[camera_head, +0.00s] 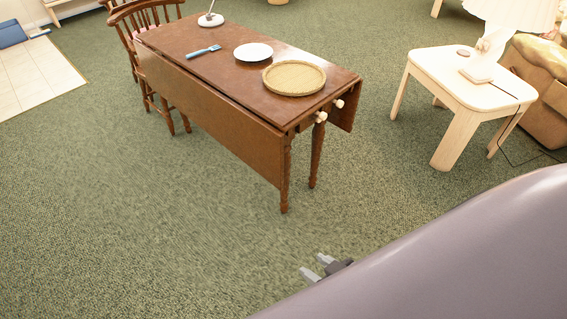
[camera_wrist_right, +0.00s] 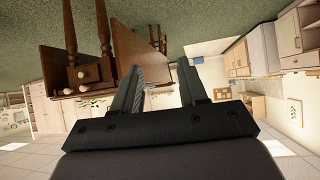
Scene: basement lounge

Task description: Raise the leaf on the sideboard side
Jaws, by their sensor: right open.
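A brown drop-leaf table (camera_head: 215,62) stands upright with both long leaves hanging down. The near leaf (camera_head: 210,112) faces me, and part of the far leaf (camera_head: 345,111) shows at the right end. Two pale knobs (camera_head: 320,116) (camera_head: 338,103) are on the end under the top. I cannot tell which leaf is on the sideboard side. My right gripper (camera_head: 315,264) is open and empty over the carpet, in front of the table and apart from it. In the right wrist view its fingers (camera_wrist_right: 160,78) are spread, with the table (camera_wrist_right: 130,50) and knobs beyond, upside down. My left gripper is not in view.
On the tabletop are a woven tray (camera_head: 294,78), a white plate (camera_head: 253,52), a blue-handled utensil (camera_head: 204,51) and a white round-based object (camera_head: 211,19). A wooden chair (camera_head: 150,65) stands at the far left, a side table (camera_head: 468,85) at right. Carpet before the near leaf is clear.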

